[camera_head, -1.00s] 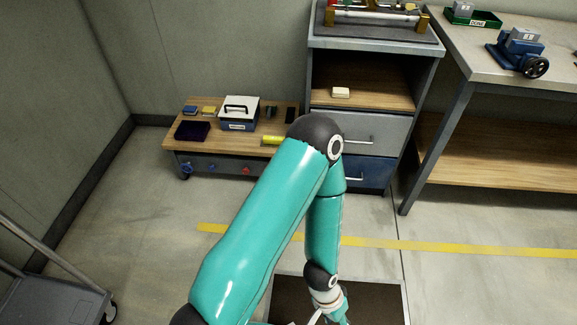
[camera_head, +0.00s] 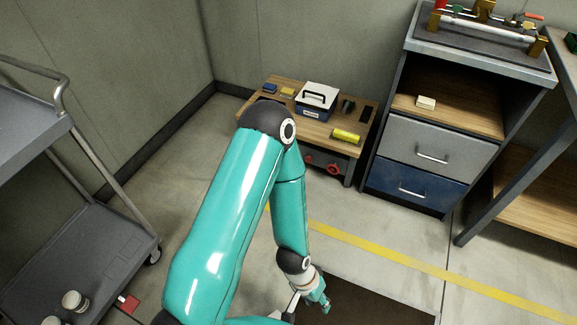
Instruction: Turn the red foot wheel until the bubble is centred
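The red foot wheel (camera_head: 333,168) is on the front of a low wooden-topped bench (camera_head: 274,91). A yellow bar (camera_head: 346,135), which looks like a spirit level, lies on the bench top near its front right. It is too small to show where a bubble is. My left gripper (camera_head: 311,303) hangs low over the floor in front of the bench, well apart from the wheel. It is small and partly hidden, so its opening is unclear. My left arm covers the bench's left front. My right gripper is out of view.
A white-lidded case (camera_head: 317,97) stands on the bench. A drawer cabinet (camera_head: 434,141) stands to its right. A grey trolley (camera_head: 95,245) with jars is at the left. Floor with a yellow stripe (camera_head: 400,260) lies clear before the cabinet.

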